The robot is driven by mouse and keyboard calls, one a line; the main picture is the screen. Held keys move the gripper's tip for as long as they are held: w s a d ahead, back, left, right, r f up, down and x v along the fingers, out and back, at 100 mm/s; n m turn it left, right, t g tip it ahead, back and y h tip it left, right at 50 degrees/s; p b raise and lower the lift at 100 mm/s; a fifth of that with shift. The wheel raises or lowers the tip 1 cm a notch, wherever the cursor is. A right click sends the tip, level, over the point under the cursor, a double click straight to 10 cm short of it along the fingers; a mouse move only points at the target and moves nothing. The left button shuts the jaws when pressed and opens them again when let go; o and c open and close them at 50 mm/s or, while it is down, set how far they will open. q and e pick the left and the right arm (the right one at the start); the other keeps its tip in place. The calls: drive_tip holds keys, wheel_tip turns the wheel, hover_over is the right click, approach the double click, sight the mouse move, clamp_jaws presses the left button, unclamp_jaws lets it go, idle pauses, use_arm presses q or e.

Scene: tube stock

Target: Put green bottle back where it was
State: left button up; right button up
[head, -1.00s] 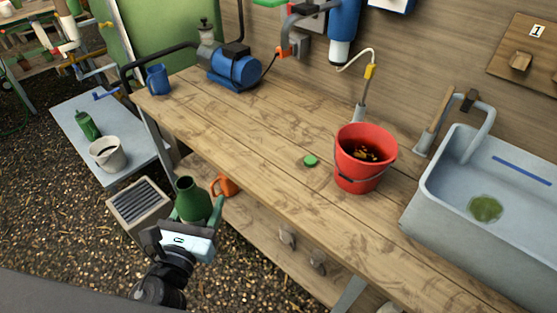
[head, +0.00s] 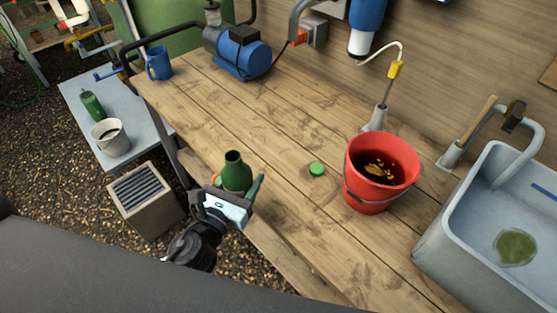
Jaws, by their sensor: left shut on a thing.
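In the head view my left gripper (head: 238,190) is shut on an open-topped green bottle (head: 236,171). It holds the bottle upright at the front edge of the wooden workbench (head: 270,135). I cannot tell whether the bottle's base touches the bench, as the gripper hides it. A round green cap (head: 317,169) lies on the bench to the right of the bottle. Another green bottle (head: 93,105) stands on the grey side table (head: 135,130) at the left. My right gripper is out of view.
A red bucket (head: 352,190) of dark liquid stands right of the cap, near a grey sink (head: 435,235). A blue mug (head: 158,64) and a blue pump (head: 240,57) stand at the back left. A white bucket (head: 110,142) is on the side table. The bench middle is mostly clear.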

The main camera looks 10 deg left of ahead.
use_arm(q)
drive_tip(key=shift+w+d+f+b, duration=0.4)
drive_tip(key=shift+w+d+f, duration=0.5)
drive_tip(key=shift+w, duration=1.3)
drive_tip(key=shift+w+d+f+b, duration=0.35)
drive_tip(key=shift+w+d+f, duration=0.55)
drive_tip(key=shift+w, duration=1.25)
drive_tip(key=shift+w+d+f+b, duration=0.4)
drive_tip(key=shift+w+d+f, duration=0.5)
drive_tip(key=shift+w, duration=1.3)
drive_tip(key=shift+r, duration=0.3)
drive_tip(key=shift+f, duration=0.15)
drive_tip(key=o, duration=1.2)
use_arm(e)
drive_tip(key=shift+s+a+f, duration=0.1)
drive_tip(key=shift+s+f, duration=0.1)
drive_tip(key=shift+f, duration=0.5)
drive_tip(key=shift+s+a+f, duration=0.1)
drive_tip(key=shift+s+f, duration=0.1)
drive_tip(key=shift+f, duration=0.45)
